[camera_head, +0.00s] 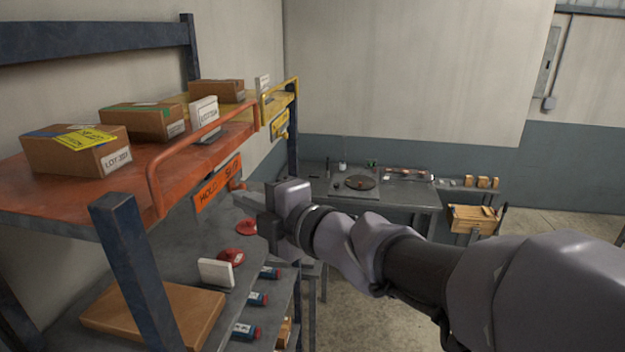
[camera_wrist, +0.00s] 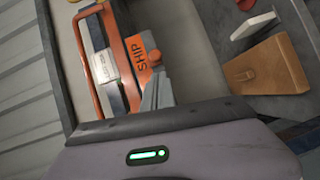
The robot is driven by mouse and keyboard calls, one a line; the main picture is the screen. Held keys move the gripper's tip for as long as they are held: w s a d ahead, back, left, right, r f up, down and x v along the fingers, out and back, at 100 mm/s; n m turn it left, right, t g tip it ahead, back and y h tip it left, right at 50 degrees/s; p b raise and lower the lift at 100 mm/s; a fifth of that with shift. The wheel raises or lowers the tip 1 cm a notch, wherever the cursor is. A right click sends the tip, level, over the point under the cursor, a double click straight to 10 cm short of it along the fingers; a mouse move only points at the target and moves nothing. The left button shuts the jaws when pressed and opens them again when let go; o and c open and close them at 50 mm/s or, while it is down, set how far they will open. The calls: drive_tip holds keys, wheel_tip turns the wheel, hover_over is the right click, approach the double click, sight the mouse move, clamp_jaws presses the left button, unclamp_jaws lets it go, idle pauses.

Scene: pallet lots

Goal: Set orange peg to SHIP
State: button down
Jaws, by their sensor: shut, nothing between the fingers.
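An orange sign board (camera_head: 217,184), marked HOLD at left and SHIP at right, hangs below the orange shelf's front edge. The orange peg (camera_head: 237,185) sticks out at the board's right end, beside the word SHIP. In the wrist view the board (camera_wrist: 137,47) shows SHIP, with the peg (camera_wrist: 155,57) close to the lettering. My gripper (camera_head: 266,217) is shut and empty, just right of and below the peg. Its fingers (camera_wrist: 157,90) point towards the peg in the wrist view; whether they touch it I cannot tell. HOLD is hidden in the wrist view.
Cartons (camera_head: 78,151) stand on the orange shelf (camera_head: 60,180), with an orange rail (camera_head: 155,180) along its front. Below are red discs (camera_head: 230,257) and a white block (camera_head: 216,273). A workbench (camera_head: 400,195) stands beyond.

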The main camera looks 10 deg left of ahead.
sight(237, 187)
drive_tip(key=shift+w+f, duration=0.15)
drive_tip(key=shift+w, duration=0.9)
drive_tip(key=shift+s, duration=0.15)
drive_tip(key=w, duration=0.2)
drive_tip(key=shift+w+d, duration=0.1)
drive_tip(key=shift+w, duration=0.25)
